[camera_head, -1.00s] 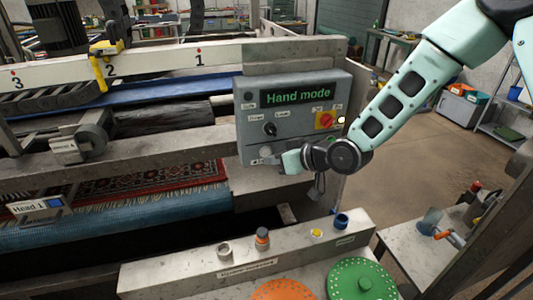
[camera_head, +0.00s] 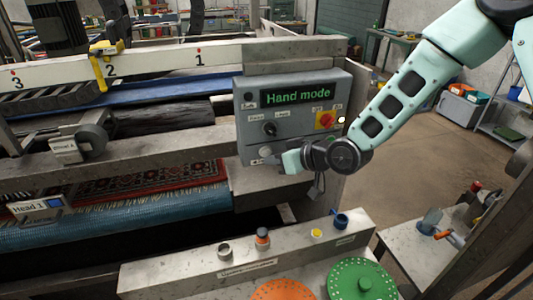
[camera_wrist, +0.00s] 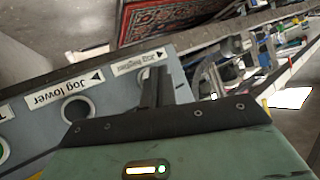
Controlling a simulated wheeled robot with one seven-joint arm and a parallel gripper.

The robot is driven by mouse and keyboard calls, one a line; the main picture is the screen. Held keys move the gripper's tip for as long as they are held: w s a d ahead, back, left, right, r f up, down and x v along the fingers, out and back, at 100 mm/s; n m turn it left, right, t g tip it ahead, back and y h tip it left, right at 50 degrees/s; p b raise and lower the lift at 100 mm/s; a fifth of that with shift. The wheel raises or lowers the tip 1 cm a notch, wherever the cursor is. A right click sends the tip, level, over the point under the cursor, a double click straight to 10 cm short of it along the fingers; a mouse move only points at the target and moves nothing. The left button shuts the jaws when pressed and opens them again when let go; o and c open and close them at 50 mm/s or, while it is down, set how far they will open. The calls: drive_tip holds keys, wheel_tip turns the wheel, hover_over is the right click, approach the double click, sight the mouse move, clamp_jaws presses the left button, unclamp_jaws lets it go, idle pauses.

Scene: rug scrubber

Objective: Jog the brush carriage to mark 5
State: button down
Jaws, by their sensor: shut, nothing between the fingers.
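The grey control box (camera_head: 292,105) stands right of centre in the head view. Its green display reads "Hand mode". My gripper (camera_head: 290,160) is at the box's lower front edge, with its fingertips hidden. In the wrist view, my gripper (camera_wrist: 155,88) is shut and empty, its fingers close to the panel by the label that seems to read "Jog higher" (camera_wrist: 137,62). I cannot tell if they touch a button. The round "Jog lower" button (camera_wrist: 77,108) is left of them. A white beam (camera_head: 150,62) carries marks 1, 2 and 3. A yellow pointer (camera_head: 103,65) stands by mark 2; mark 5 is not in view.
A black selector knob (camera_head: 269,129) and a red switch on yellow (camera_head: 325,120) are on the box. A patterned rug (camera_head: 150,182) lies in the machine. A front ledge (camera_head: 290,245) holds small knobs. Orange (camera_head: 283,290) and green (camera_head: 362,282) discs lie before it.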

drive_tip(key=shift+w, duration=0.15)
drive_tip(key=shift+w, duration=0.25)
drive_tip(key=shift+w+a, duration=0.15)
drive_tip(key=shift+w, duration=0.3)
idle(2.0)
drive_tip(key=shift+s, duration=0.1)
idle(0.6)
drive_tip(key=shift+s+b, duration=0.3)
drive_tip(key=shift+s, duration=0.45)
drive_tip(key=shift+d, duration=0.2)
drive_tip(key=shift+s+d+b, duration=0.25)
drive_tip(key=shift+s, duration=1)
drive_tip(key=shift+s+d+b, duration=0.2)
drive_tip(key=shift+s+b, duration=0.05)
drive_tip(key=shift+s, duration=0.95)
